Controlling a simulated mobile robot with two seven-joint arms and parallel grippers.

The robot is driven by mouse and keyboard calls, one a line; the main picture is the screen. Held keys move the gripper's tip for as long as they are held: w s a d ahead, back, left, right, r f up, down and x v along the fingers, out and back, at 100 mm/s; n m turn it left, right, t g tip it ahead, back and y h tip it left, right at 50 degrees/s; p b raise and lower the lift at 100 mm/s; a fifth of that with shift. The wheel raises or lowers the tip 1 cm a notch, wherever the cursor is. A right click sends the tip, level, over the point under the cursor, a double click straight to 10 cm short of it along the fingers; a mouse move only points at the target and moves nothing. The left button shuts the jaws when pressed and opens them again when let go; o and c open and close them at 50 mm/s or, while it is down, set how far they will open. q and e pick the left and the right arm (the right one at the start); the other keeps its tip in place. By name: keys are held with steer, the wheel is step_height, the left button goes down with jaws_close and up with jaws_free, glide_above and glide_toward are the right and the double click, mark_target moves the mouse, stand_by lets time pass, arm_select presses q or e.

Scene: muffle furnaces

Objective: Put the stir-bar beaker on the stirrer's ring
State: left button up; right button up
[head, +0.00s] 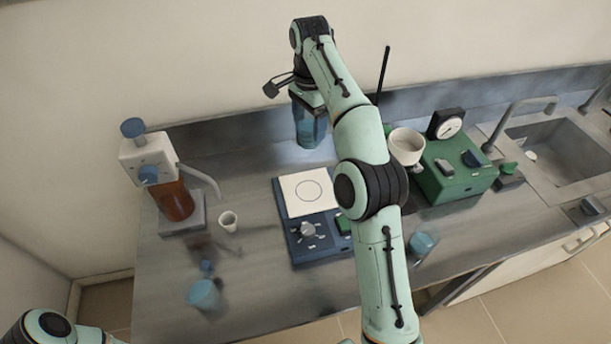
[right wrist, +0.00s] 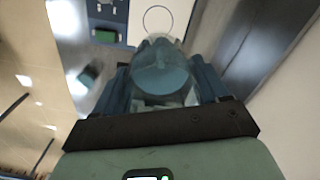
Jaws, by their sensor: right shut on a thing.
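The stirrer (head: 320,238) is a dark blue box with a knob and a white top plate bearing a dark ring (head: 308,190). The ring's plate looks bare. My right gripper (head: 308,97) is shut on a clear beaker with blue liquid (head: 310,128), behind the stirrer near the back wall. In the right wrist view the beaker (right wrist: 162,72) sits between the two fingers of the gripper (right wrist: 164,88), and the ring (right wrist: 157,19) shows beyond it. I cannot make out a stir bar. My left gripper is out of view; only part of its arm shows.
A dispenser on an amber bottle (head: 174,200) and a small white cup (head: 228,221) stand left. Blue vessels stand at front left (head: 203,294) and right (head: 422,243). A white bowl (head: 406,146), a green gauge device (head: 455,172) and a sink (head: 550,150) are right.

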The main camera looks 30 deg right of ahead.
steer(key=f, duration=0.6)
steer(key=f+b, duration=0.1)
steer(key=f, duration=1.2)
steer(key=shift+s+f, duration=0.1)
steer(key=shift+s, duration=0.2)
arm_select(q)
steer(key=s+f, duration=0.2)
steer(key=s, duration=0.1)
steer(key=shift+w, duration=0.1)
arm_select(e)
steer(key=shift+w+f, duration=0.1)
steer(key=o, duration=1.2)
steer(key=shift+f, duration=0.1)
